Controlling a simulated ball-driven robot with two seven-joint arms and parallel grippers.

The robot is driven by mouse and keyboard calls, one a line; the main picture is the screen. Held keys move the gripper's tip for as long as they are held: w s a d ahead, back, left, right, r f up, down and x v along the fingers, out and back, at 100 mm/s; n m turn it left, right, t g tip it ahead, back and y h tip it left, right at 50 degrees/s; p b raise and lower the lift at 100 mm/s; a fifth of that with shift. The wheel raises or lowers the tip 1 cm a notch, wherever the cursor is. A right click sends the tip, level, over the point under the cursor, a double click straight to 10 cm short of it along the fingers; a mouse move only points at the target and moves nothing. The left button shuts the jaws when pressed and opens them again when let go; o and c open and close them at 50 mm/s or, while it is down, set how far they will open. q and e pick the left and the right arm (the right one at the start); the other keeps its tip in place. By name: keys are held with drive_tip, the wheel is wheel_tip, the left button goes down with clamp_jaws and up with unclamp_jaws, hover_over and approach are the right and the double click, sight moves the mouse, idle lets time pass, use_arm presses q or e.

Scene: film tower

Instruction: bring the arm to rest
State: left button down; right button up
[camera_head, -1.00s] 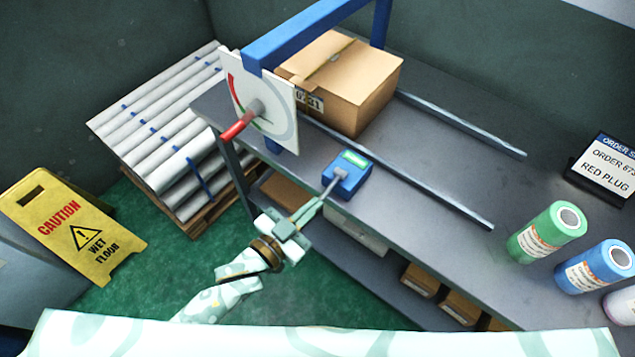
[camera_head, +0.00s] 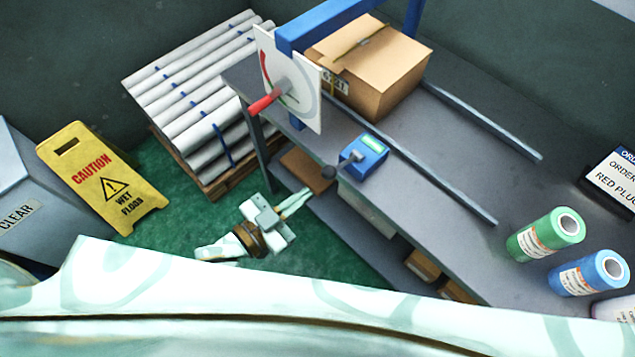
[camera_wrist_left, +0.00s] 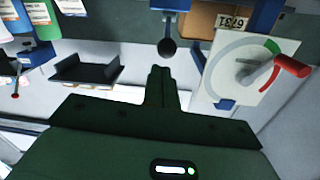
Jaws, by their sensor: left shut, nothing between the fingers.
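My left gripper (camera_head: 298,200) is shut and empty in the head view, off the near side of the grey bench (camera_head: 440,178). It is below and left of a blue box (camera_head: 364,157) with a green top label and a lever with a dark round knob (camera_head: 328,171). The fingertips are apart from the knob. In the left wrist view the shut fingers (camera_wrist_left: 162,72) point up toward the dark knob (camera_wrist_left: 167,47), with a gap between them. My right gripper is in neither view.
A white dial plate (camera_head: 290,85) with a red handle hangs from a blue frame beside a cardboard box (camera_head: 372,75). Green (camera_head: 545,234) and blue (camera_head: 590,273) rolls stand on the bench. A yellow caution sign (camera_head: 103,180) and a pallet of white rolls (camera_head: 195,100) stand left. Green floor is clear between.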

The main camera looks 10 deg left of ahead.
use_arm(q)
drive_tip(key=shift+s+a+r, duration=0.1)
drive_tip(key=shift+s+a, duration=0.25)
drive_tip(key=shift+s, duration=0.15)
